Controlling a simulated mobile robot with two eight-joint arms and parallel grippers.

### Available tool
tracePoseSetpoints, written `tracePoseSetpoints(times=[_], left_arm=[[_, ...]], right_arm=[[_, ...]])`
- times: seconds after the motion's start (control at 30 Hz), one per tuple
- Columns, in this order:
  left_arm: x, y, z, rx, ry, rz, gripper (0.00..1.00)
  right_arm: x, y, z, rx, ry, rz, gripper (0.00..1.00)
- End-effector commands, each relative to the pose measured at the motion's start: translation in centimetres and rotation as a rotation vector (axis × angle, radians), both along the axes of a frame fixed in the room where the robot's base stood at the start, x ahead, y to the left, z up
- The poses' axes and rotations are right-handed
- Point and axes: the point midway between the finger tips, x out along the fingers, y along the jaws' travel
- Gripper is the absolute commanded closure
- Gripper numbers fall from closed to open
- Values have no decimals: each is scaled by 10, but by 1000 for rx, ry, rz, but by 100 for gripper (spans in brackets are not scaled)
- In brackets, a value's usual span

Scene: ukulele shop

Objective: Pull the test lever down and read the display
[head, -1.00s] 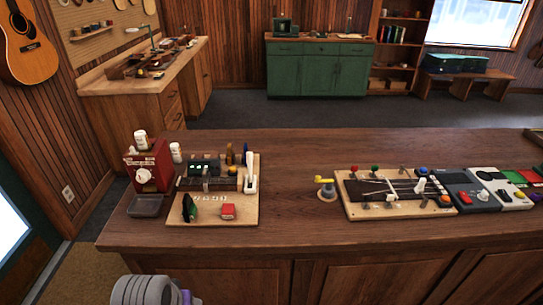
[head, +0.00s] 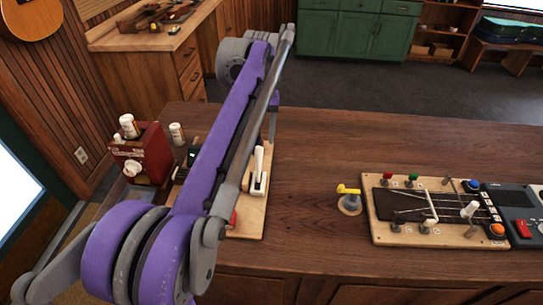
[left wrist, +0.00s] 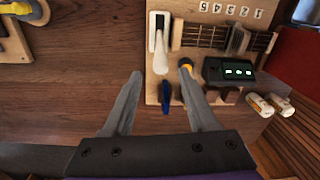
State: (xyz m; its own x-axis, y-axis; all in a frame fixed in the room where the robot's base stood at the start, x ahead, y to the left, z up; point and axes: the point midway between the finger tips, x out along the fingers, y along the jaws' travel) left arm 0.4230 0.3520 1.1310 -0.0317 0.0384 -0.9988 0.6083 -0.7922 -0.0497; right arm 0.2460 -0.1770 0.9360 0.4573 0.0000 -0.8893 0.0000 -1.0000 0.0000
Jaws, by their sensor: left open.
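The test lever has a white handle (head: 259,164) and stands upright on a wooden board (head: 251,216) on the counter. In the left wrist view its handle (left wrist: 160,50) points toward my open left gripper (left wrist: 161,72). Its tip shows between the two spread fingertips, and I cannot tell whether they touch it. The dark display (left wrist: 228,72) shows green lit marks beside the right finger, too small to read. In the head view my purple left arm hides much of the board and most of the display. My right gripper is not in view.
A red box with a white knob (head: 149,152) stands left of the board. A blue piece (left wrist: 166,97) sits near the fingers.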

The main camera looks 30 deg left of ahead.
Motion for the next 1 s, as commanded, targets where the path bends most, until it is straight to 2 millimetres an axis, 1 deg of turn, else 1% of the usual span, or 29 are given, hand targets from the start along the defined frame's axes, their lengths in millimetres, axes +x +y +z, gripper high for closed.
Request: tracePoseSetpoints(times=[0.3,0.5,0.7,0.93,0.97,1.0], left_arm=[[-2,2,-60,1,-2,-2,42],[-3,3,-88,0,-2,-2,42],[-3,3,-99,0,-2,-2,42],[-3,3,-99,1,-3,-2,42],[-3,3,-99,1,-3,-2,45],[-3,3,-99,1,-3,-2,53]], right_arm=[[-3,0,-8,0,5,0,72],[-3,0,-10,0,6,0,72],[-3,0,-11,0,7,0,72],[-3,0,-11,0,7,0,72],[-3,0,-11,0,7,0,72],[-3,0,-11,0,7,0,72]])
